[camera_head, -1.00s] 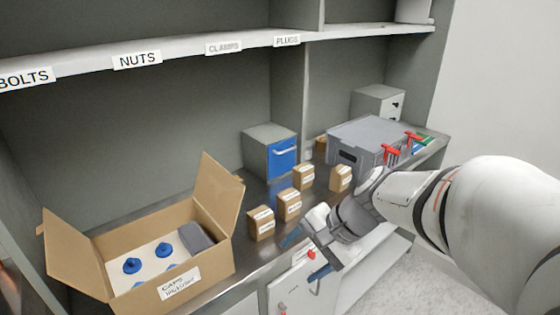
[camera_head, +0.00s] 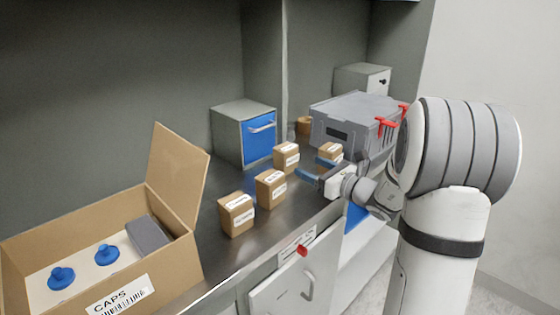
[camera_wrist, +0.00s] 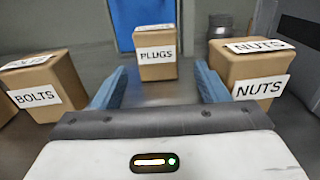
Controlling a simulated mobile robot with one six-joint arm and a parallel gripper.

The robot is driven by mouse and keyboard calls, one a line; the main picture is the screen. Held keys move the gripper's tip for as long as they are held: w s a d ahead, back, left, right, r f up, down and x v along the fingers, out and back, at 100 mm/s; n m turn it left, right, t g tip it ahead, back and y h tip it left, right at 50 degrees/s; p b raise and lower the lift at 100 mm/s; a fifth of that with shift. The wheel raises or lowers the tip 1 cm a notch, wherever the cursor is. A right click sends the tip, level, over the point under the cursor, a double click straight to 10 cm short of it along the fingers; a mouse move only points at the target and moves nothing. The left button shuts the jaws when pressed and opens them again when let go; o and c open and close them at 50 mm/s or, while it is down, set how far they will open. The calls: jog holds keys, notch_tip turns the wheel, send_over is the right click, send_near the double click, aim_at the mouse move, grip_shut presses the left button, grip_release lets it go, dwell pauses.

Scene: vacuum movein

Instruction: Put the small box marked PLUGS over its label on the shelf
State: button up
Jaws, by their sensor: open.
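The small box marked PLUGS (camera_wrist: 157,53) stands upright on the counter straight ahead between my fingers in the wrist view, a little beyond the fingertips. In the head view it appears to be the rear small box (camera_head: 286,157); its lettering is too small to read there. My gripper (camera_head: 315,167) is open and empty, low over the counter, with its blue fingers (camera_wrist: 160,78) apart. The box marked NUTS (camera_wrist: 250,75) is beside the right finger and the box marked BOLTS (camera_wrist: 40,85) is beside the left. The shelf and its labels are out of view now.
Another small box (camera_head: 236,213) stands nearer the open CAPS carton (camera_head: 180,265). A grey cabinet with a blue drawer (camera_head: 259,142) is behind the PLUGS box. A grey crate (camera_head: 350,108) with red handles stands at right. A cupboard door (camera_head: 290,285) is below the counter edge.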

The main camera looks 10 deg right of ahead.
aim_at(292, 156)
jog(key=x, duration=0.7)
jog(key=shift+w+a+r+b, duration=0.2)
jog(key=shift+a+r+b, duration=0.1)
jog(key=shift+a+b, duration=0.05)
jog(key=shift+c, duration=0.5)
jog(key=c, duration=0.9)
notch_tip(292, 156, up, 10)
jog(key=shift+r+p, duration=0.1)
jog(key=shift+p, duration=1.05)
